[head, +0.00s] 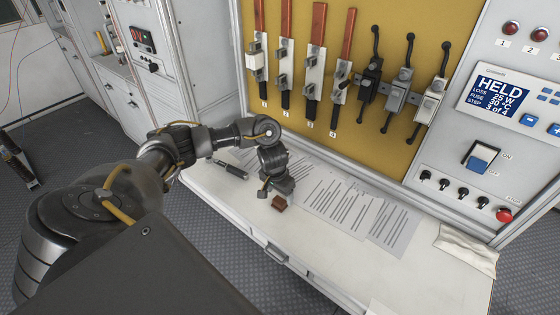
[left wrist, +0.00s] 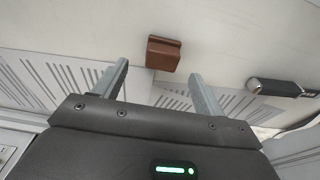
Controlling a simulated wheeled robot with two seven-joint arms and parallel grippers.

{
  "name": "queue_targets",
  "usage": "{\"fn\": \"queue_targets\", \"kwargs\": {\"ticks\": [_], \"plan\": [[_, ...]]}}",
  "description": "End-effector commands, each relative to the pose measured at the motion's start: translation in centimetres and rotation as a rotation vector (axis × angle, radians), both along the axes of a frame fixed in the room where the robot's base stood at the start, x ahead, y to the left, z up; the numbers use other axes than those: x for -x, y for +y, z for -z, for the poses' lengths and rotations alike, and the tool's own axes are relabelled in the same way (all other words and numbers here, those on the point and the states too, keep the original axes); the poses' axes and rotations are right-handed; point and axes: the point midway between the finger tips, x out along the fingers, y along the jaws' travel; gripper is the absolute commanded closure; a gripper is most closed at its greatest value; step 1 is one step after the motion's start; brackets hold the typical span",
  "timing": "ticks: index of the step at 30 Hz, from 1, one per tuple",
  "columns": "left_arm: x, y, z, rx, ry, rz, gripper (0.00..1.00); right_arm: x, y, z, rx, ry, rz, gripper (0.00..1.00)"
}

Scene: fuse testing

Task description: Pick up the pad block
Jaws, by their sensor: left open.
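The pad block is a small reddish-brown block (head: 279,203) lying on the white bench top, near the printed sheets. It also shows in the left wrist view (left wrist: 163,54), just beyond the fingertips and between their lines. My left gripper (head: 272,191) points down close to the block in the head view. In the left wrist view its two fingers (left wrist: 158,78) are apart with nothing between them. The block looks apart from both fingers; the exact height of the fingertips over the bench is hard to tell. My right gripper is in neither view.
Printed sheets (head: 345,211) lie right of the block. A dark cylindrical tool (head: 231,171) lies to its left, and a white cloth (head: 466,248) at the right end. The yellow panel (head: 345,100) with fuses and switches rises behind. The front bench top is mostly clear.

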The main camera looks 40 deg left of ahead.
Motion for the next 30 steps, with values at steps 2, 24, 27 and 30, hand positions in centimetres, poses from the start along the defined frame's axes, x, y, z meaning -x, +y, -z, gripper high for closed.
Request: {"fn": "queue_targets", "kwargs": {"ticks": [2, 24, 27, 30], "plan": [[0.2, 0.1, 1.1, -0.003, 0.006, -0.002, 0.29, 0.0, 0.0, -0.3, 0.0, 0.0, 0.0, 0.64], [-0.3, 0.2, 4.7, 0.0, 0.001, -0.001, 0.55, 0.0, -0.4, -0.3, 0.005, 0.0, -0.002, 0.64], [-0.4, 0.2, 4.7, -0.001, 0.001, -0.001, 0.68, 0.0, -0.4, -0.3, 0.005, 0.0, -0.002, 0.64], [-0.4, 0.2, 4.7, -0.001, 0.0, -0.001, 0.78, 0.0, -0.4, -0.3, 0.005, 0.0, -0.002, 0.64]]}}
